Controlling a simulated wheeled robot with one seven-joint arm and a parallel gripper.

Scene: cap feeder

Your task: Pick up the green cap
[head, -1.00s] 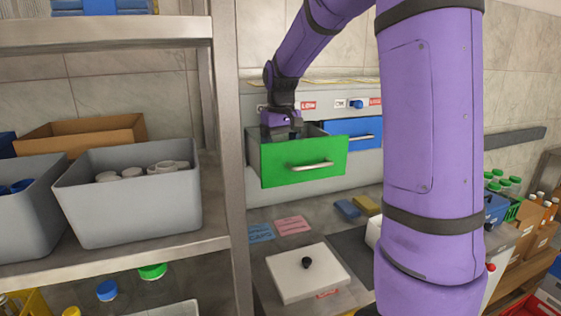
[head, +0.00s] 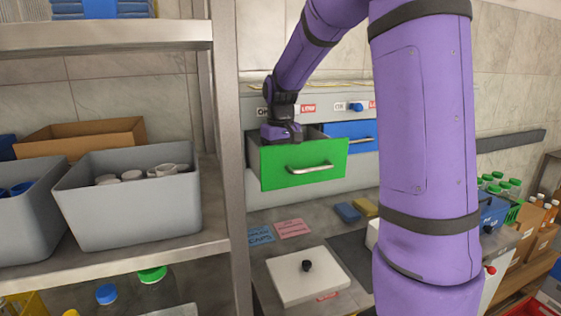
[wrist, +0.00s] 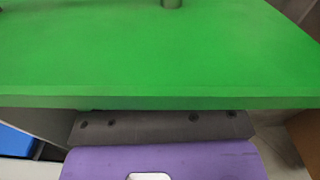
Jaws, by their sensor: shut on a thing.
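The green-fronted drawer (head: 300,166) stands pulled open below the panel with labels. My gripper (head: 281,134) reaches down into it behind the green front, and its fingers are hidden inside. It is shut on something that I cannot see. No loose green cap shows inside the drawer from here. In the wrist view, the green drawer front (wrist: 160,50) fills the upper part, with my gripper's purple body (wrist: 165,160) close below its edge.
A blue drawer (head: 350,133) sits just right of the green one. A white board with a black knob (head: 305,280) lies on the counter. A shelf at left holds a grey bin (head: 130,215). Green-capped bottles (head: 498,184) stand at right.

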